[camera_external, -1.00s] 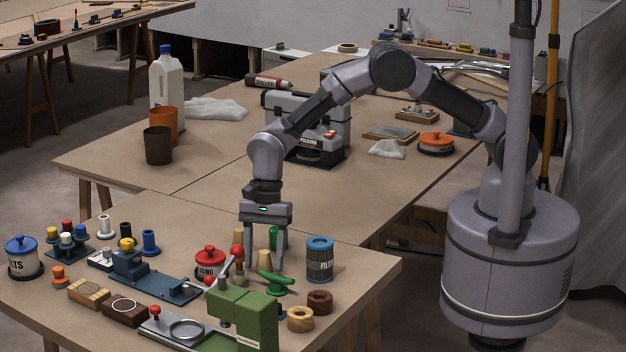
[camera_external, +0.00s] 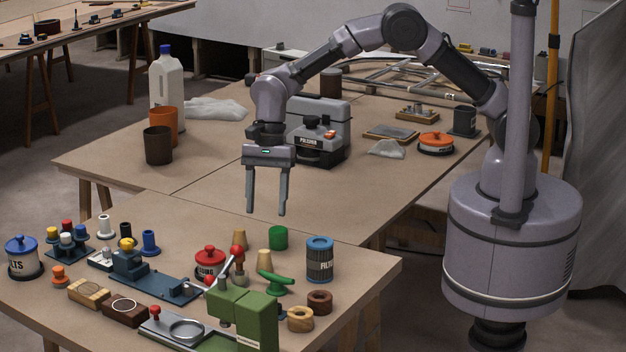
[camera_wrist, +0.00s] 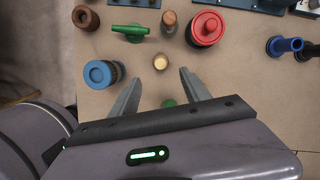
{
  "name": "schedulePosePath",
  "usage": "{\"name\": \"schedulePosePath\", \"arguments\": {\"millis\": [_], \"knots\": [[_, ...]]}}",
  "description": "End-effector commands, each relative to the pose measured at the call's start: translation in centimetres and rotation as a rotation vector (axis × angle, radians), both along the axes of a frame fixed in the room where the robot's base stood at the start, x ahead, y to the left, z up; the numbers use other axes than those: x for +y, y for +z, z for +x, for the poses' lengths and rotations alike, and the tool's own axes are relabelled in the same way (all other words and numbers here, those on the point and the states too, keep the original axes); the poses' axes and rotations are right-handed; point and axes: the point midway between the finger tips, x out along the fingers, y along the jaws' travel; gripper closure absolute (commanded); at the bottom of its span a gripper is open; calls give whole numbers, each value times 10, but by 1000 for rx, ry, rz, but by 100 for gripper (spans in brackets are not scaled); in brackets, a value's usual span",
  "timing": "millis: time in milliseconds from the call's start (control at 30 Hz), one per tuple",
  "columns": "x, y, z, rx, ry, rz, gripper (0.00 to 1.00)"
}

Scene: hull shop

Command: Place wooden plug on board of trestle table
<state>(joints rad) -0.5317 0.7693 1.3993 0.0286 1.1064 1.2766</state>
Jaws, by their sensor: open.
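A pale round plug top (camera_wrist: 161,62) shows in the wrist view, just ahead of the fingers. My gripper (camera_external: 267,212) is open and empty, pointing down above the table, behind and higher than the plugs in the external view. In the wrist view the open gripper (camera_wrist: 158,82) has nothing between its fingers.
A green cylinder (camera_external: 278,237), blue can (camera_external: 319,259), red-lidded pot (camera_external: 210,264) and green handle (camera_external: 275,282) crowd around the plugs. A green press (camera_external: 243,318) stands in front. The board's back left part is clear.

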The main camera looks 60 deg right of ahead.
Motion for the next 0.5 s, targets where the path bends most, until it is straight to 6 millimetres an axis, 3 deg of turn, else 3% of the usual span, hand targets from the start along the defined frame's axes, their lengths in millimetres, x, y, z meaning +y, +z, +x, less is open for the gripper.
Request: {"name": "schedulePosePath", "arguments": {"millis": [67, 133, 267, 300, 400, 500], "knots": [[-9, 13, 2, -21, 14, 7, 45], [-34, 48, 2, -79, 59, 23, 45], [-122, 139, -25, -268, 221, 34, 45], [-151, 162, -42, -334, 281, 24, 45], [-218, 201, -100, -498, 436, -32, 45], [-264, 209, -159, -628, 579, -119, 45]]}}
